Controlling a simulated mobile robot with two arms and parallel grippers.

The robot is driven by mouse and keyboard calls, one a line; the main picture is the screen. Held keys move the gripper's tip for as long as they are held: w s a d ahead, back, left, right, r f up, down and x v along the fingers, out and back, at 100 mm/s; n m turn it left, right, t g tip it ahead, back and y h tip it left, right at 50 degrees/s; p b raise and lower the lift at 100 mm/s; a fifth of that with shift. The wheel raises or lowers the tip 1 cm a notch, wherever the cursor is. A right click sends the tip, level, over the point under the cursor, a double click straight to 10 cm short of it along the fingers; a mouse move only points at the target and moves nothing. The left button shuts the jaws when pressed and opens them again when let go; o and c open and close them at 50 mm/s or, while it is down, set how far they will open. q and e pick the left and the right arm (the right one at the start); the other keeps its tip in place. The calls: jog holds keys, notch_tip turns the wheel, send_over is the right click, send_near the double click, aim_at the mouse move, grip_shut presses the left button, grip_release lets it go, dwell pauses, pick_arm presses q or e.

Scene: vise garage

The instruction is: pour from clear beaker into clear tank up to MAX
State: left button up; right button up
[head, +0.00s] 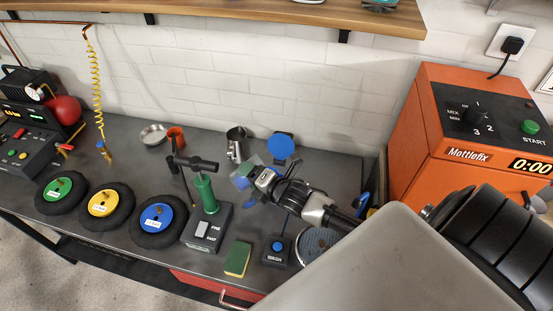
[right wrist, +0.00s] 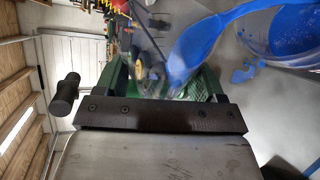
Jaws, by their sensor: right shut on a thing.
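My right gripper (head: 256,174) reaches in from the right in the head view, above the bench. It is shut on a clear, see-through vessel (head: 243,171), apparently the clear beaker, at its tips. In the right wrist view, blue liquid (right wrist: 190,55) shows beyond the fingers, and a rounded patch of blue (right wrist: 296,35) and small blue blotches (right wrist: 245,73) lie at the upper right. No MAX mark is readable. My left gripper is not in view.
A green pump-like tool (head: 207,193), a sponge (head: 238,258) and a blue-button box (head: 277,250) stand in front. A metal mug (head: 236,143), an orange cup (head: 176,138) and a metal dish (head: 153,135) stand behind. Three wheels lie left. An orange machine (head: 430,110) stands right.

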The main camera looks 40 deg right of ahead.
aim_at(250, 185)
jog(key=shift+f+n+h, duration=0.1)
jog(key=shift+n+h, duration=0.2)
jog(key=shift+w+f+n+g+h, duration=0.1)
jog(key=shift+f+n+g+h, duration=0.2)
jog(key=shift+f+n+h, duration=0.3)
jog(key=shift+a+f+n+h, duration=0.2)
jog(key=shift+f+n+h, duration=0.15)
jog(key=shift+f+n, duration=0.2)
jog(key=shift+a+f+n+h, duration=0.15)
jog(key=shift+f+n+h, duration=0.2)
jog(key=shift+f+n, duration=0.15)
jog(key=shift+w+a+f+n+g+h, duration=0.15)
jog(key=shift+a+f+n+g+h, duration=0.15)
jog(key=shift+a+f+n+h, duration=0.65)
jog(key=a+n+h+p, duration=0.1)
jog(key=a+r+n+h+p, duration=0.1)
jog(key=n, duration=0.1)
jog(key=shift+w+a+r+p, duration=0.1)
jog(key=shift+a+r+p, duration=0.1)
jog(key=shift+a+p, duration=0.15)
jog(key=shift+d, duration=0.1)
